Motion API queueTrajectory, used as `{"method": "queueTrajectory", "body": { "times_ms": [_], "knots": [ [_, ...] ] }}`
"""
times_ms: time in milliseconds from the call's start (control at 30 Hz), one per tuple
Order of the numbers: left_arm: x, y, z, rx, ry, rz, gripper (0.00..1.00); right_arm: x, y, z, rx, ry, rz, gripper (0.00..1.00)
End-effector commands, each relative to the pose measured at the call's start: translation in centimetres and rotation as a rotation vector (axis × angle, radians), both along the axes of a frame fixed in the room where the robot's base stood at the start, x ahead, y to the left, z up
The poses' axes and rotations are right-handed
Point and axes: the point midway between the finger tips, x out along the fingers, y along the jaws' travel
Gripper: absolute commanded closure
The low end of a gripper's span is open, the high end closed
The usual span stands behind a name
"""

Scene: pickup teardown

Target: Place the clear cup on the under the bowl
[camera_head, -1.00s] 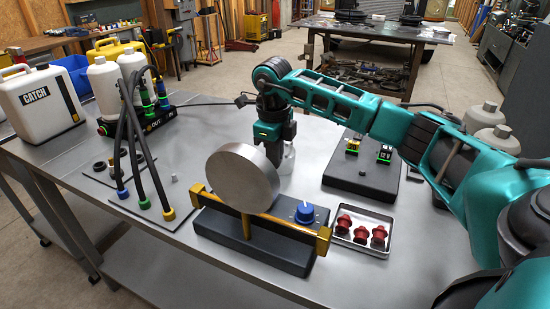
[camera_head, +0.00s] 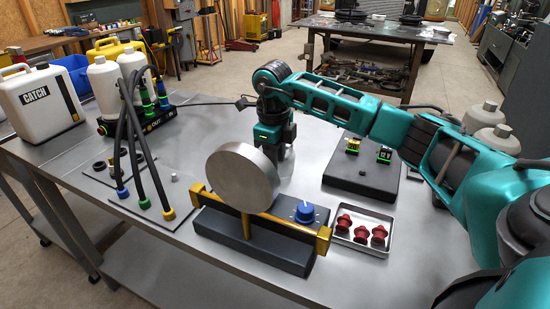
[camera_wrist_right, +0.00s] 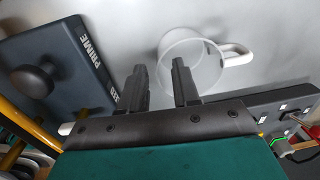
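The clear cup (camera_wrist_right: 205,68), with a white handle (camera_wrist_right: 237,53), is on the grey table in the right wrist view. In the head view it shows only faintly beside my right gripper (camera_head: 281,156). In the wrist view the gripper's (camera_wrist_right: 159,75) two dark fingers stand apart. The right finger overlaps the near side of the cup; I cannot tell whether they touch. My left gripper is out of view.
The dark base (camera_head: 250,241) with a yellow bar and blue knob (camera_head: 304,211) stands in front of my right gripper. A tray (camera_head: 378,219) of red parts is to its right. A dark block (camera_head: 361,180) stands behind the tray. Hoses (camera_head: 137,150) rise at left.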

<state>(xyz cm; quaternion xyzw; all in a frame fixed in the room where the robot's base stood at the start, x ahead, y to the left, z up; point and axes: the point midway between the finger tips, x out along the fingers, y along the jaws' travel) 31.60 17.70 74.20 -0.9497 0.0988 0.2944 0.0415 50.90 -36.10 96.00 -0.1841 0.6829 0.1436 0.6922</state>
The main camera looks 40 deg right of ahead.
Motion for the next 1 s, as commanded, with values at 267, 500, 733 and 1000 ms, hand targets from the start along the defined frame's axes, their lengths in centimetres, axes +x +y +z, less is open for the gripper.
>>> {"method": "queueTrajectory", "body": {
  "times_ms": [267,500,733,1000],
  "knots": [
    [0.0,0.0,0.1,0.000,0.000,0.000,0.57,0.0,0.3,4.9,0.001,-0.007,0.001,0.69],
    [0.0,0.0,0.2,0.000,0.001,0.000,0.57,-0.2,0.5,9.7,0.000,-0.005,0.000,0.69],
    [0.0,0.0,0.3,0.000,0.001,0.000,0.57,-0.3,0.6,11.9,0.001,-0.003,0.000,0.61],
    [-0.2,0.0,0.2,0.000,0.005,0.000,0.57,-0.3,0.7,12.1,0.000,-0.001,0.000,0.57]
  ]
}}
